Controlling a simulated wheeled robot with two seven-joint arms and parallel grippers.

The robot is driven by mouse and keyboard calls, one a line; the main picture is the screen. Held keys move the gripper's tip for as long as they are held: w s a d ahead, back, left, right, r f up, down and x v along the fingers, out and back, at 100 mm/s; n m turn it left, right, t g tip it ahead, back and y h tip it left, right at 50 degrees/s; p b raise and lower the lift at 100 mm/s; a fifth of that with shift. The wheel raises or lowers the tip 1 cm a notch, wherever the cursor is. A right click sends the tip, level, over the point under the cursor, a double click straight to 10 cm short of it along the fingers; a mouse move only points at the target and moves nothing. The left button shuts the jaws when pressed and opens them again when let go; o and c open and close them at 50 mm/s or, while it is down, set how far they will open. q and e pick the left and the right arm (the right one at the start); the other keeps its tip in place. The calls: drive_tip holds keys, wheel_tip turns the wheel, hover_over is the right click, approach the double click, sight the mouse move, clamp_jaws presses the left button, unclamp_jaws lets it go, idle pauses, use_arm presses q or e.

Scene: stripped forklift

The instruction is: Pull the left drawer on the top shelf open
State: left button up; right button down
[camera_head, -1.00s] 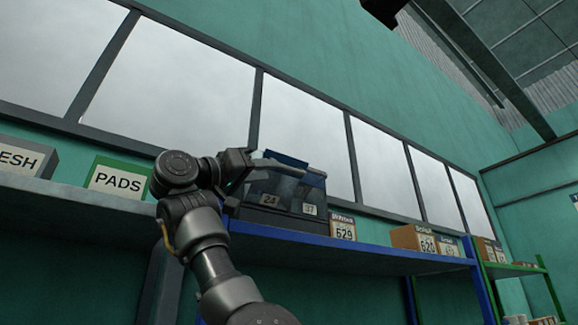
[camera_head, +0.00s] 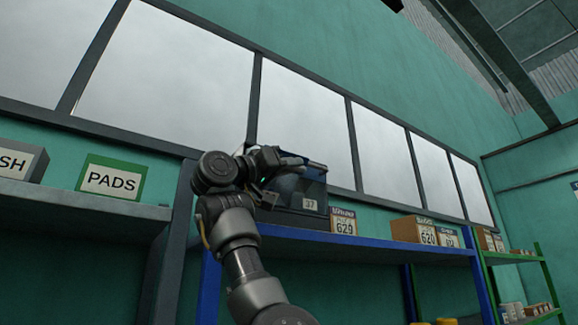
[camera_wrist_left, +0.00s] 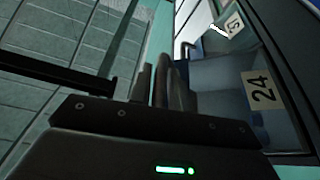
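A dark drawer cabinet (camera_head: 290,217) with a bluish clear front stands on the top shelf. Its right drawer (camera_head: 313,190) bears label 37. The left drawer (camera_wrist_left: 225,85), with label 24, shows in the left wrist view; in the head view my arm hides its label. No opening gap is visible. My left gripper (camera_head: 275,168) is at the cabinet's left front. In the left wrist view my left gripper (camera_wrist_left: 158,85) has its fingers close together beside the left drawer's front. My right gripper is out of view.
The blue shelf edge (camera_head: 365,243) runs below the cabinet. A box labelled 629 (camera_head: 343,221) stands close to its right, with more boxes (camera_head: 410,229) beyond. A PADS box (camera_head: 111,178) stands on the left shelf. Windows line the wall behind.

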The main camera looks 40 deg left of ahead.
use_arm(q)
clamp_jaws()
drive_tip(key=shift+r, duration=0.1)
drive_tip(key=n, duration=0.1)
drive_tip(key=a+r+n+y, duration=0.1)
drive_tip(key=shift+w+r+n, duration=0.15)
drive_tip(key=shift+r+n, duration=0.15)
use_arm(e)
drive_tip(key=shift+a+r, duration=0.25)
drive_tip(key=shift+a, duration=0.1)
